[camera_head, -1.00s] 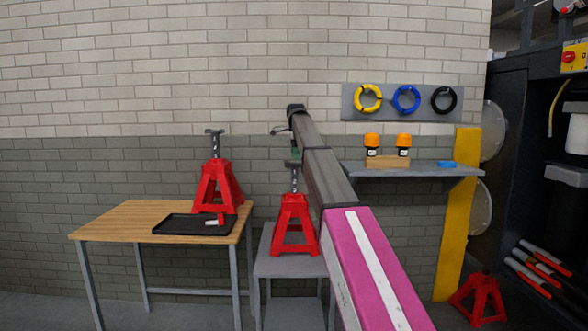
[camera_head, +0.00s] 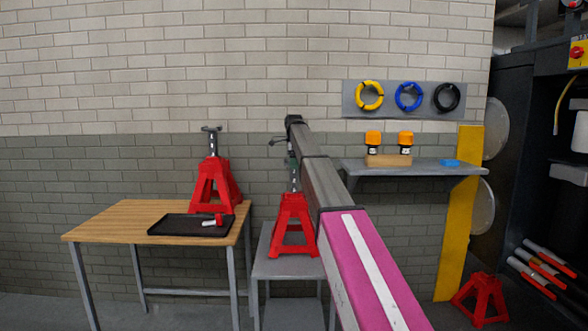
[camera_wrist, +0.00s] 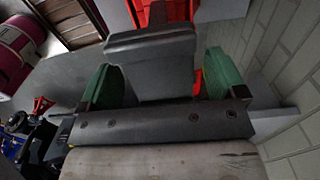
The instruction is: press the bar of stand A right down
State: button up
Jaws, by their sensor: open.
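A red jack stand (camera_head: 291,226) with a grey upright bar (camera_head: 294,181) stands on the low grey table; I see no letter on it. My gripper (camera_head: 292,157) is over this stand, partly hidden by my arm. In the wrist view my gripper (camera_wrist: 163,82) is open, its green fingers on either side of the bar's wide dark grey head (camera_wrist: 150,50). I cannot tell whether the fingers or palm touch the head. The stand's red body (camera_wrist: 165,12) shows beyond it. A second red stand (camera_head: 214,187), its bar raised, is on the wooden table.
The wooden table (camera_head: 120,222) on the left carries a black tray (camera_head: 180,229) with a small red and white item. A wall shelf (camera_head: 420,170) with orange-capped jars is at right, beside a yellow post (camera_head: 458,215). Another red stand (camera_head: 482,298) is on the floor.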

aim_at(294, 187)
jog(key=shift+f, duration=1.15)
jog(key=c, duration=1.3)
notch_tip(294, 187, down, 10)
jog(key=shift+s+r, duration=0.1)
jog(key=shift+r, duration=0.15)
jog(key=o, duration=1.3)
jog(key=shift+f, duration=0.1)
jog(key=shift+r, duration=0.25)
notch_tip(294, 187, up, 10)
jog(key=shift+r, duration=0.25)
